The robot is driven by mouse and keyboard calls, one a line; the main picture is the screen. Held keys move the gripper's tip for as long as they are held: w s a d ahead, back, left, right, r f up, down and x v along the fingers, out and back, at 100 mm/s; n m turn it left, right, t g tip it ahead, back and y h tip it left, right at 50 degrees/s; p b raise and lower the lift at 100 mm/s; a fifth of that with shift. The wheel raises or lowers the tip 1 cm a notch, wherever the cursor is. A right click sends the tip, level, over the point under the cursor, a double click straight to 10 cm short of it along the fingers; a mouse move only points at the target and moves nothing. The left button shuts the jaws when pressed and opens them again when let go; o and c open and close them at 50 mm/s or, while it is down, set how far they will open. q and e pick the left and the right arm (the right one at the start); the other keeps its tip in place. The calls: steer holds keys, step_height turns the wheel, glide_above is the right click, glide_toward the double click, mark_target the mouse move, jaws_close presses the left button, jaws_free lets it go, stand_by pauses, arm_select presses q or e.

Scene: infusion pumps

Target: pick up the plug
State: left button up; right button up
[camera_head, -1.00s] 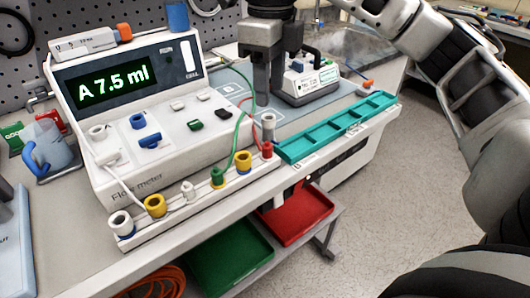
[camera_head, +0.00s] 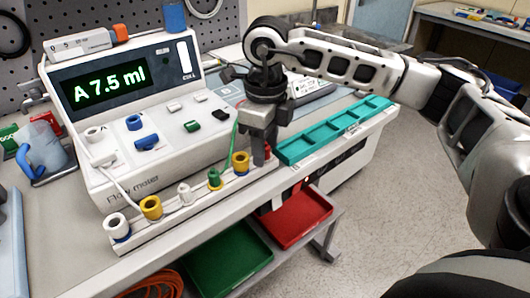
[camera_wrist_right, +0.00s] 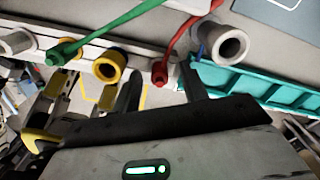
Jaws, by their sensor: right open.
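A red plug (camera_wrist_right: 160,73) with a red cable sits at the right end of the white rail; in the head view only a sliver of it (camera_head: 267,150) shows beside my finger. My right gripper (camera_head: 259,152) is over that end of the rail, pointing down. In the right wrist view my right gripper (camera_wrist_right: 160,84) is open, with the red plug between its fingertips and not clasped. A green plug (camera_head: 214,179) with a green cable stands farther left in the rail; it also shows in the wrist view (camera_wrist_right: 56,54). My left gripper is out of view.
The flow meter (camera_head: 130,110) stands behind the white rail (camera_head: 190,212). Yellow rings (camera_head: 150,207) and white pieces sit along the rail. A grey hollow cylinder (camera_wrist_right: 229,43) is close to my right finger. A teal tray (camera_head: 335,132) lies right; red (camera_head: 297,218) and green (camera_head: 228,265) bins are below.

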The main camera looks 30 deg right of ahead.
jaws_close()
steer(key=shift+r, duration=0.1)
